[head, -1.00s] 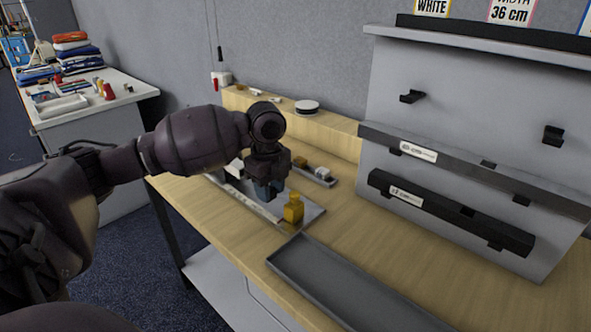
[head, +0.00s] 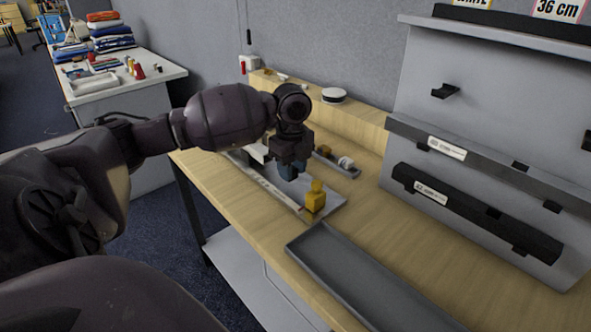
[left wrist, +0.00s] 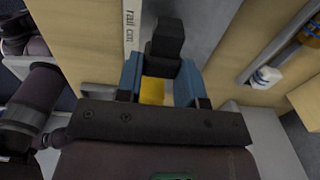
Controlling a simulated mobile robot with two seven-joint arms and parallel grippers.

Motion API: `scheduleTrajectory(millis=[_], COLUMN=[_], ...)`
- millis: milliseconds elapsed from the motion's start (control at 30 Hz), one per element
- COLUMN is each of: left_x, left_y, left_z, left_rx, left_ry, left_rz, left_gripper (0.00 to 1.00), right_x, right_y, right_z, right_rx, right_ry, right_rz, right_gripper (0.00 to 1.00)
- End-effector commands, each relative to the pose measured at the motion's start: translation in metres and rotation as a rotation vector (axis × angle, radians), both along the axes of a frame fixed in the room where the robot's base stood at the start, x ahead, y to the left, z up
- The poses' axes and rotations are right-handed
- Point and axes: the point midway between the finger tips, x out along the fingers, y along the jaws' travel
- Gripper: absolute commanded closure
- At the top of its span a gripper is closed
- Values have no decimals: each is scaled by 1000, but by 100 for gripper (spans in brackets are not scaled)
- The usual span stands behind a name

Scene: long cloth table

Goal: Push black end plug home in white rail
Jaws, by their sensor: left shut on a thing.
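The white rail (head: 268,187) lies on a grey plate on the wooden table, with a yellow block (head: 315,199) at its near end. Part of the rail, with printed lettering, shows at the upper left of the left wrist view (left wrist: 131,28). My left gripper (head: 291,170) is above the plate, beside the rail and behind the yellow block. In the left wrist view, its blue fingers (left wrist: 159,78) are shut on the black end plug (left wrist: 165,42), which sticks out past the fingertips, apart from the rail. The rail's far end is partly hidden by my gripper. My right gripper is out of view.
A long dark tray (head: 350,270) lies in front of the plate. A small tray (head: 340,165) with a white part stands behind the gripper. A grey rack (head: 480,170) holding black rails stands at the right. A side table (head: 120,80) is at the left.

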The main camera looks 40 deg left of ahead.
Motion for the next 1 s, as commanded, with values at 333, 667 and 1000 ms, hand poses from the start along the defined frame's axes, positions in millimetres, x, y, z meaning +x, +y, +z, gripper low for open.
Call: scheduleTrajectory(millis=[333,667,1000], left_x=[2,3,3], left_y=[27,38,38], left_z=[1,0,0], left_rx=[1,1,1], left_ry=[0,-1,-1], left_rz=[2,1,1], left_gripper=[87,87,87], right_x=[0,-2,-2], right_y=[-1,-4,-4], right_z=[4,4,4], right_rx=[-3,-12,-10], right_ry=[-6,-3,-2], right_rz=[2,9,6], right_gripper=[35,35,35])
